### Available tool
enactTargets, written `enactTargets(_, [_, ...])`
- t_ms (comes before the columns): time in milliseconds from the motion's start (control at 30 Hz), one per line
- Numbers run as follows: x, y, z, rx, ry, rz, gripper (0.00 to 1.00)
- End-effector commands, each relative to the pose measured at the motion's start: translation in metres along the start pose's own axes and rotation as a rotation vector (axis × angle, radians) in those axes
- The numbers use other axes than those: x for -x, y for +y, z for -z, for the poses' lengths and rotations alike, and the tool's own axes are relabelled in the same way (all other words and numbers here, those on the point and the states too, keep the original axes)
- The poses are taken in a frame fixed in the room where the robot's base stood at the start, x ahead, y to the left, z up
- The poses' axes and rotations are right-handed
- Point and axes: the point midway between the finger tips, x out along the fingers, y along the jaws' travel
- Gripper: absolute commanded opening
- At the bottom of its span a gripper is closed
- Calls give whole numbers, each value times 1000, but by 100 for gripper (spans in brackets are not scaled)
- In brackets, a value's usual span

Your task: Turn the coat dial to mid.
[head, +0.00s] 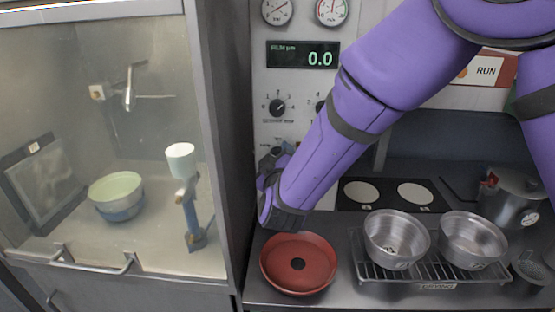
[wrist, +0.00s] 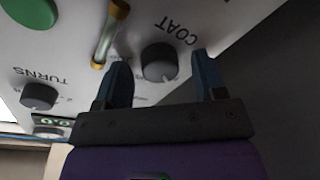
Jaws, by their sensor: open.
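The coat dial (wrist: 158,62) is a round dark grey knob on a pale panel. It sits beside the word COAT, which appears upside down in the wrist view. A light mark shows at its lower edge in that view; the scale words around it are not readable. My gripper (wrist: 161,66) is open, with one blue finger on each side of the dial and a visible gap to it. In the head view my gripper (head: 270,172) is at the lower left of the panel and largely covers the dial area.
A TURNS dial (wrist: 39,96), a small glass tube (wrist: 110,33) and a green button (wrist: 30,10) share the panel. A glass-fronted cabinet (head: 218,150) is at left.

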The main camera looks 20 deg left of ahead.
Motion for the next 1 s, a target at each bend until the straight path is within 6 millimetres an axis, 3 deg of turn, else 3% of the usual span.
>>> enactTargets(100, [0, 0, 0, 0, 0, 0, 62])
enactTargets(300, [0, 0, 0, 0, 0, 0, 16])
enactTargets(667, [0, 0, 0, -42, 3, -3, 15])
enactTargets(1000, [0, -1, -1, -269, 21, -22, 15])
